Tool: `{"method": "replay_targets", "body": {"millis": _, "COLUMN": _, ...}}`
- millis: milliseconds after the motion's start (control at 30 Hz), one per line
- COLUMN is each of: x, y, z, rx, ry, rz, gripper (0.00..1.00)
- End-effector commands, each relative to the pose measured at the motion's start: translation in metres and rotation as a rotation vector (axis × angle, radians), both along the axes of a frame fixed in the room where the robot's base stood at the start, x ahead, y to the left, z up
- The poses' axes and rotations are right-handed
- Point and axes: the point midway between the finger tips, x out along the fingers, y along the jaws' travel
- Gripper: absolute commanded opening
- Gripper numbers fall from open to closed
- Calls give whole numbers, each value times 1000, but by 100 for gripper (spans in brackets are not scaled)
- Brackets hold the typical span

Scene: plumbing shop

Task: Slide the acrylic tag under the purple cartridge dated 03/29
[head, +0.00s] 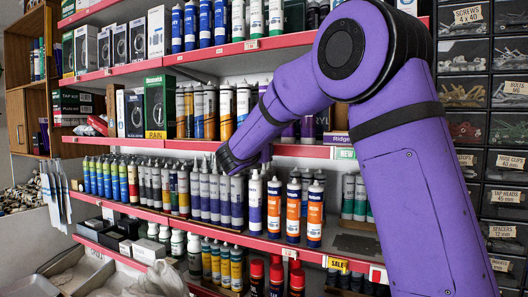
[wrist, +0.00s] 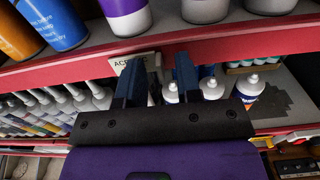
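In the wrist view a white tag (wrist: 124,65) with lettering beginning "AC" sits at the red shelf edge, slightly tilted. My gripper's left finger covers the rest of its text. My gripper (wrist: 158,61) has its two dark blue fingers apart, with nothing visibly held between them. The fingers reach up to the rail, the left one over the tag; contact cannot be told. A white cartridge with a purple band (wrist: 124,14) stands on the shelf above, just behind the tag. No date is readable. In the head view purple cartridges (head: 308,127) show partly behind my arm, and the fingertips are hidden.
Left of the purple-banded cartridge stand a blue cartridge (wrist: 52,20) and an orange one (wrist: 14,35); grey ones (wrist: 204,9) stand to the right. The lower shelf holds many cartridges, including orange-labelled ones (head: 293,212). Drawers (head: 464,95) line the right side.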

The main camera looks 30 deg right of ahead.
Motion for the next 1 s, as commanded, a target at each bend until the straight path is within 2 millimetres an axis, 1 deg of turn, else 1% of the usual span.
{"method": "replay_targets", "body": {"millis": 167, "x": -8, "y": 11, "z": 0, "rx": 1, "ry": -1, "rz": 2, "gripper": 32}}
{"method": "replay_targets", "body": {"millis": 267, "x": -18, "y": 24, "z": 0, "rx": 0, "ry": 0, "rz": 3, "gripper": 32}}
{"method": "replay_targets", "body": {"millis": 500, "x": -46, "y": 60, "z": 0, "rx": 1, "ry": -1, "rz": 4, "gripper": 32}}
{"method": "replay_targets", "body": {"millis": 600, "x": -55, "y": 71, "z": 0, "rx": 1, "ry": 1, "rz": 3, "gripper": 32}}
{"method": "replay_targets", "body": {"millis": 800, "x": -65, "y": 84, "z": 0, "rx": 0, "ry": 0, "rz": 1, "gripper": 32}}
{"method": "replay_targets", "body": {"millis": 1000, "x": -66, "y": 85, "z": 0, "rx": 0, "ry": 0, "rz": 0, "gripper": 32}}
